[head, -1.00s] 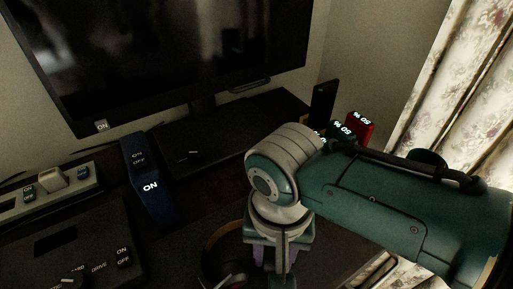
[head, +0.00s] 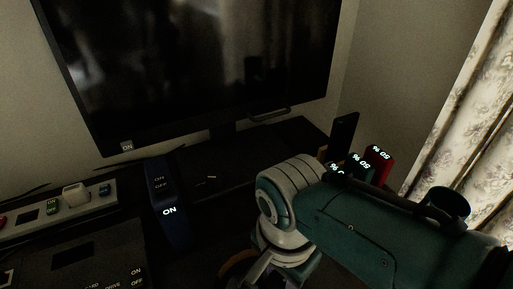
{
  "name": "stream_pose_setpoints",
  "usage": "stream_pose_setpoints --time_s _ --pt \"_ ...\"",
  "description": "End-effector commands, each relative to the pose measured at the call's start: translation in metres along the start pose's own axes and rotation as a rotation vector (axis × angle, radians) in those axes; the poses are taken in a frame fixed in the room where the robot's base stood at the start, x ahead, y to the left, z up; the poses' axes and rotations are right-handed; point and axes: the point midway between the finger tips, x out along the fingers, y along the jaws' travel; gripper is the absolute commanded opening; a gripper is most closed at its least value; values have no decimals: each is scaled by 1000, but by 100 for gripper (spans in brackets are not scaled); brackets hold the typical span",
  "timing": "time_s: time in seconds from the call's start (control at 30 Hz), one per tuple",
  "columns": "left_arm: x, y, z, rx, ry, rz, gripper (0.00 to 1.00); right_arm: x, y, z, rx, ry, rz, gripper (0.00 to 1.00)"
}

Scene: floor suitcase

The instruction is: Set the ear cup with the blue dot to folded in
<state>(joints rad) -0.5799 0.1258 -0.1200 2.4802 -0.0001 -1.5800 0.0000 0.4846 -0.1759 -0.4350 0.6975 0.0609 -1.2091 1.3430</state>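A brown curved band (head: 232,268), which looks like part of the headphones, shows at the bottom edge of the head view. Its ear cups and any blue dot are out of frame or hidden. My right arm comes in from the right, and its wrist is above and to the right of the band. My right gripper (head: 262,270) points down beside the band, cut off by the bottom edge. I cannot tell whether its fingers are apart or touch anything. My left gripper is not in view.
A large dark monitor (head: 200,75) stands at the back of the dark desk. A blue switch box (head: 167,210), a power strip (head: 75,206) and a dark control panel (head: 75,258) are on the left. Red (head: 378,162) and green (head: 357,170) labelled items stand behind my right arm.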

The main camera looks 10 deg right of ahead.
Motion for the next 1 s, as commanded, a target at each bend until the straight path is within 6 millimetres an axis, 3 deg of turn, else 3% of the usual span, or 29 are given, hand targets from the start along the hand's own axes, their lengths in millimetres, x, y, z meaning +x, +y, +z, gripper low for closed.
stream_pose_setpoints --time_s 0.37,0.4,0.63,0.87,1.0 --pt "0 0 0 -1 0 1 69 0 0 -1 3 4 -1 0" --pt "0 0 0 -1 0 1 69 0 0 -1 2 4 -1 44" --pt "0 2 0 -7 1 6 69 0 0 -1 2 2 -1 69" --pt "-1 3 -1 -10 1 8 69 -1 0 -1 2 1 -1 69" --pt "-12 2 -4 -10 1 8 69 -16 -1 0 2 1 -2 69"
